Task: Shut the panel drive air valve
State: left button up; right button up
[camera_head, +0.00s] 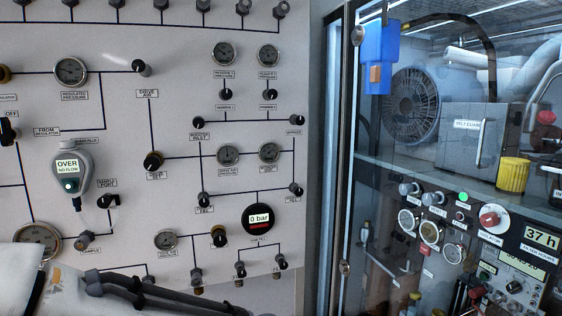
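The "DRIVE AIR" label (148,93) is on the light grey wall panel, left of centre. A small black valve knob (140,67) sits just above it, at the right end of a dark line from the regulated pressure gauge (71,70). The knob looks tilted; its exact setting is too small to read. A white and dark arm part, seemingly my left arm, shows at the bottom left, well below the valve. Its fingertips are not clearly made out. My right gripper is not in view.
A round "0 bar" display (258,218) and a handheld meter reading "OVER NO FLOW" (68,168) are on the panel. Several other knobs and gauges surround them. A glass-fronted cabinet (345,200) stands at the right, holding equipment. Nothing blocks the view of the drive air knob.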

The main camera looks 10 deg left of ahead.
aim_at(138, 66)
jog(key=u, duration=0.95)
jog(key=k, duration=0.2)
jog(key=u, duration=0.1)
